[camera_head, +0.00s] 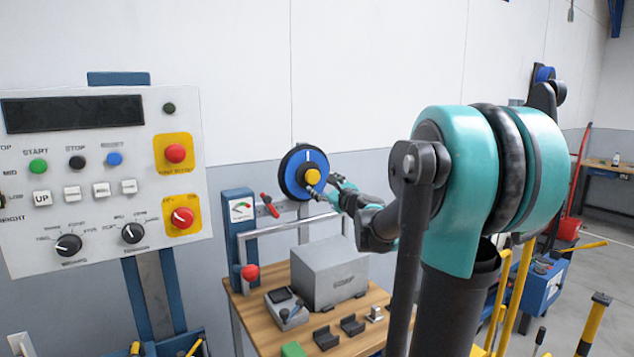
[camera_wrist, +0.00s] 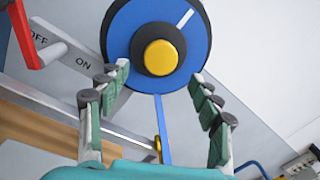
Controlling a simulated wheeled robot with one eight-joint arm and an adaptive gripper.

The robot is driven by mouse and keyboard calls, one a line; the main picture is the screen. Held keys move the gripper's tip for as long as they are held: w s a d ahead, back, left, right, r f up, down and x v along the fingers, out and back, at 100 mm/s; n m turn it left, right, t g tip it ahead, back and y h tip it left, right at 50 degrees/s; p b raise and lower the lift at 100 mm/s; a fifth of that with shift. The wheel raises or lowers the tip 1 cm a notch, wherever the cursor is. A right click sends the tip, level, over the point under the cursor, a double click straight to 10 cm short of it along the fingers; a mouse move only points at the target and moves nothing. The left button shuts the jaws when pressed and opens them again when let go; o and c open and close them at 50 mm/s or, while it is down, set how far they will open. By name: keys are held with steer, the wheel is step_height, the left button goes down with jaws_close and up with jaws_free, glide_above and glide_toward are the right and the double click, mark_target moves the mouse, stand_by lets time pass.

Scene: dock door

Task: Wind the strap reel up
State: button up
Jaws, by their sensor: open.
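The strap reel (camera_head: 304,172) is a blue disc with a dark rim, a dark hub and a yellow centre knob (camera_head: 312,176), mounted upright in front of the wall. In the wrist view the reel (camera_wrist: 193,58) fills the top middle, with a white mark at its upper right and the yellow knob (camera_wrist: 161,57) facing me. A blue strap (camera_wrist: 163,125) hangs down from it. My gripper (camera_head: 330,188) is at the reel's lower right. In the wrist view my gripper (camera_wrist: 160,85) is open, its fingers left and right of the knob, not visibly touching it.
A red-handled lever (camera_head: 269,205) by an OFF/ON plate (camera_wrist: 68,52) sits close left of the reel. Below is a wooden bench (camera_head: 262,330) with a grey box (camera_head: 328,272). A control panel (camera_head: 100,180) stands at left, a gauge post (camera_head: 241,225) beside the bench.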

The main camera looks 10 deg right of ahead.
steer(key=v, duration=0.5)
steer(key=shift+s+f, duration=0.1)
steer(key=shift+s, duration=0.3)
steer(key=shift+s+d, duration=0.1)
